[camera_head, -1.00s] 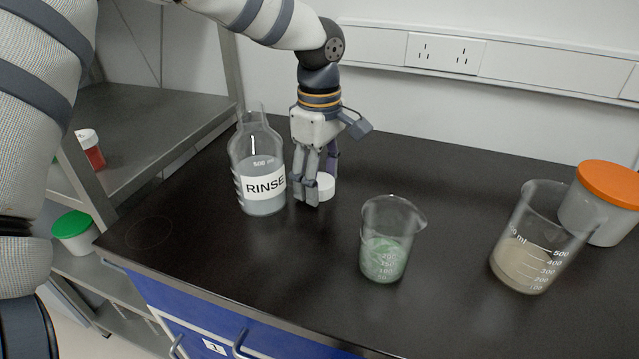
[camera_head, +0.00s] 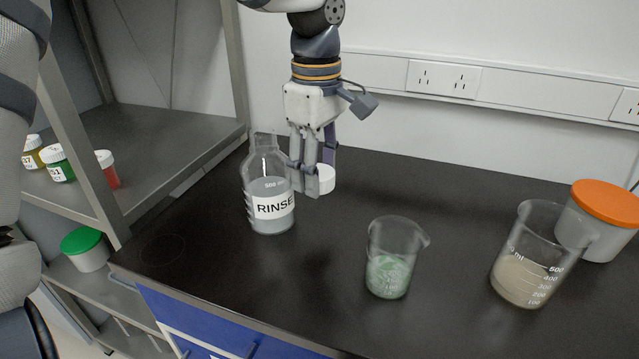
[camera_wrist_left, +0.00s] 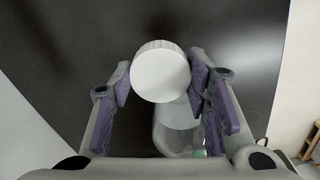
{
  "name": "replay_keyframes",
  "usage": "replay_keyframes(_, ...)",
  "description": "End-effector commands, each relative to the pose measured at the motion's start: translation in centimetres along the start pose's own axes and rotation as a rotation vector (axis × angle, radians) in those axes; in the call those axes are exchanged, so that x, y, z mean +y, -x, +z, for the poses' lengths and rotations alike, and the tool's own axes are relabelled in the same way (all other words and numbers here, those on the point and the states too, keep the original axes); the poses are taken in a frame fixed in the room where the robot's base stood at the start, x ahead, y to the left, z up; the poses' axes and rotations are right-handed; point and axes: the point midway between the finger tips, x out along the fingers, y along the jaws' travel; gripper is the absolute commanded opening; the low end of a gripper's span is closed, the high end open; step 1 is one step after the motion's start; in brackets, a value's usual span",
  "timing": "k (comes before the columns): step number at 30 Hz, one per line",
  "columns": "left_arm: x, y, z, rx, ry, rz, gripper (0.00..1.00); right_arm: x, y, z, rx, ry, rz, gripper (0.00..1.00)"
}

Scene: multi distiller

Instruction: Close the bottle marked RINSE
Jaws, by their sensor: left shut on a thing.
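The RINSE bottle (camera_head: 268,190) is clear glass with a white label and grey-blue liquid. It stands upright on the dark bench, and no cap shows on its neck. The left gripper (camera_head: 314,182) is just right of the bottle, fingers pointing down, shut on a white cap (camera_head: 324,179). In the left wrist view, the round white cap (camera_wrist_left: 160,71) sits between the purple finger pads. A clear glass vessel (camera_wrist_left: 178,130) shows beyond it. I cannot tell whether the gripper touches the bottle. The right gripper is not in view.
A beaker with green contents (camera_head: 392,262) stands front centre. A larger beaker with beige contents (camera_head: 525,262) and a white tub with an orange lid (camera_head: 597,225) stand at the right. A metal shelf (camera_head: 160,135) borders the bench's left. The bench (camera_head: 450,200) is clear behind the beakers.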

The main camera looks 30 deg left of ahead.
Motion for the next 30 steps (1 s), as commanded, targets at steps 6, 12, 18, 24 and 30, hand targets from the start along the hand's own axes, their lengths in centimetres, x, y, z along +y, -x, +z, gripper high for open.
replay_keyframes(6,-4.2,1.9,1.1,0.004,-0.002,-0.009,0.32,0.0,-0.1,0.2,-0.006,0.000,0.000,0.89)
replay_keyframes(12,-6.6,2.1,2.2,-0.020,-0.018,-0.048,0.32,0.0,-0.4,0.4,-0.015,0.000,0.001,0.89)
replay_keyframes(18,-7.8,3.6,2.0,0.000,-0.001,-0.008,0.32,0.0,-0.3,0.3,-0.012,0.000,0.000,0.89)
replay_keyframes(24,-9.1,4.2,2.4,0.001,0.000,-0.008,0.32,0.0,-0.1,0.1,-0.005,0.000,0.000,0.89)
replay_keyframes(30,-9.2,4.1,2.4,0.001,0.001,-0.011,0.32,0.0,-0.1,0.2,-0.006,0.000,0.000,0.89)
